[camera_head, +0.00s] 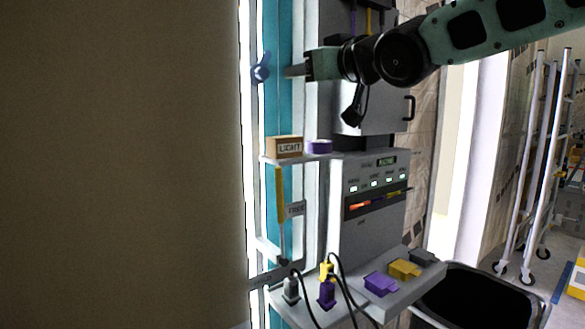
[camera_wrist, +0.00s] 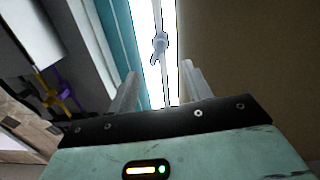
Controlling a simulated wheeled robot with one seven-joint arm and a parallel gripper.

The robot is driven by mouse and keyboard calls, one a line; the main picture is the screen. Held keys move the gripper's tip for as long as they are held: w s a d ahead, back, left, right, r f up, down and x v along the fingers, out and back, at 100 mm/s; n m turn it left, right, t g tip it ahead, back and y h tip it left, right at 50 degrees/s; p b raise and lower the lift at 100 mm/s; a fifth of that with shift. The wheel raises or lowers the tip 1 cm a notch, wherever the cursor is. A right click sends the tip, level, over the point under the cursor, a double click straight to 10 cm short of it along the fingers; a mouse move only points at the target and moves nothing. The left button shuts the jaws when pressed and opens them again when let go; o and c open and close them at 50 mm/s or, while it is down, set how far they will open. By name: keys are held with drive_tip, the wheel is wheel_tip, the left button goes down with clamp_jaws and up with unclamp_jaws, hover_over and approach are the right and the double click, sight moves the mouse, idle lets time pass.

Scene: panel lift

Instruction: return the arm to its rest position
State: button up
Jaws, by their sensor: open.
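My gripper (camera_head: 292,71) is held out to the left, high in the head view, with my arm reaching in from the upper right. In the wrist view its two fingers (camera_wrist: 160,88) stand apart with nothing between them. A small blue-grey handle (camera_head: 261,70) on the bright frame edge lies just left of the fingertips in the head view. The handle also shows beyond the fingers in the wrist view (camera_wrist: 159,43), apart from them.
A grey panel (camera_head: 365,230) with lit indicators stands below my arm. A shelf holds a box marked LIGHT (camera_head: 284,147) and a purple roll (camera_head: 320,147). A lower ledge carries plugs and cables. A dark bin (camera_head: 480,297) and a white wheeled rack (camera_head: 535,160) are right. A brown wall (camera_head: 120,165) fills the left.

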drive_tip(key=s+a+f+g+h, duration=0.1)
drive_tip(key=s+f+g+h, duration=0.15)
drive_tip(key=f, duration=0.45)
drive_tip(key=s+a+f+g+h, duration=0.1)
drive_tip(key=s+f, duration=0.2)
drive_tip(key=f, duration=0.5)
drive_tip(key=s+d+f+g+h, duration=0.2)
drive_tip(key=s+d+f+g, duration=0.1)
drive_tip(key=s+f, duration=0.55)
drive_tip(key=s+d+f+g+h, duration=0.15)
drive_tip(key=s+f+g, duration=0.25)
drive_tip(key=s+f, duration=0.4)
drive_tip(key=s+d+f+g+h, duration=0.1)
drive_tip(key=s+d+f+g, duration=0.1)
drive_tip(key=s, duration=0.4)
drive_tip(key=s+d+f+g+h, duration=0.1)
drive_tip(key=s+d+f+g, duration=0.1)
drive_tip(key=s+d+f, duration=0.3)
drive_tip(key=shift+s+d+f, duration=0.15)
drive_tip(key=shift+s+f, duration=0.5)
drive_tip(key=shift+s, duration=0.55)
